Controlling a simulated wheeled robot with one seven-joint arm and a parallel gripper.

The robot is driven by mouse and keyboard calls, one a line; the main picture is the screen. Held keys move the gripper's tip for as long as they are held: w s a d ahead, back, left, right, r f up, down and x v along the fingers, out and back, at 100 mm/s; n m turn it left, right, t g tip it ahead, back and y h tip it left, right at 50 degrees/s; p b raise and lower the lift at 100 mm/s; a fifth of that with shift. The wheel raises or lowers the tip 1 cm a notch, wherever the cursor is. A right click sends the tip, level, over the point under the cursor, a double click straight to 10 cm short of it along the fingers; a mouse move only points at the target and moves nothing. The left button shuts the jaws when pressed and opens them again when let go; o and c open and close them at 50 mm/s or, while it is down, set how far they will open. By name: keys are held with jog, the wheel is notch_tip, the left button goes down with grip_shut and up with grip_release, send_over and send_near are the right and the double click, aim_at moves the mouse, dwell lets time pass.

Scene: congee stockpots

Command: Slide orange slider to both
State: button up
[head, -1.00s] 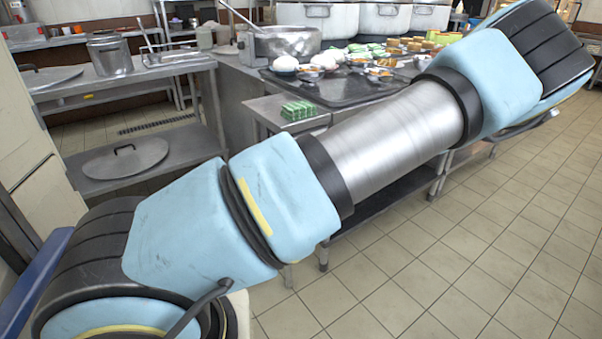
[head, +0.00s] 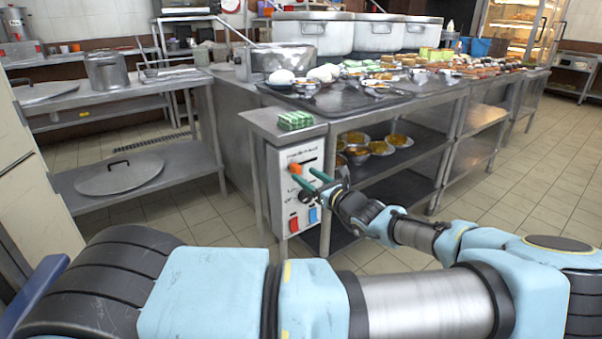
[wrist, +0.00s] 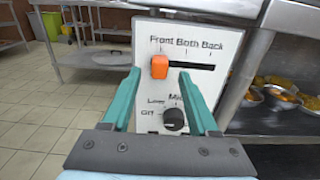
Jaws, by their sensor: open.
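The orange slider (wrist: 160,66) sits at the left end of a dark horizontal slot on a white control panel (wrist: 222,42), under the word "Front". "Both" is marked at the slot's middle and "Back" at its right. In the head view the orange slider (head: 295,169) shows on the panel (head: 281,200) at the end of a metal counter. My gripper (head: 315,179) is in front of the panel with its green fingers apart. In the wrist view my gripper (wrist: 158,82) is open and empty, its fingertips on either side of the slider, with no clear contact.
A dark knob (wrist: 173,119) sits below the slot, between my fingers. Red (head: 294,224) and blue (head: 313,215) switches are lower on the panel. A green item (head: 295,120) lies on the counter above. Shelves with food bowls (head: 357,154) stand right of the panel.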

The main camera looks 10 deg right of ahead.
aim_at(299, 171)
jog(key=shift+x, duration=1.65)
grip_shut()
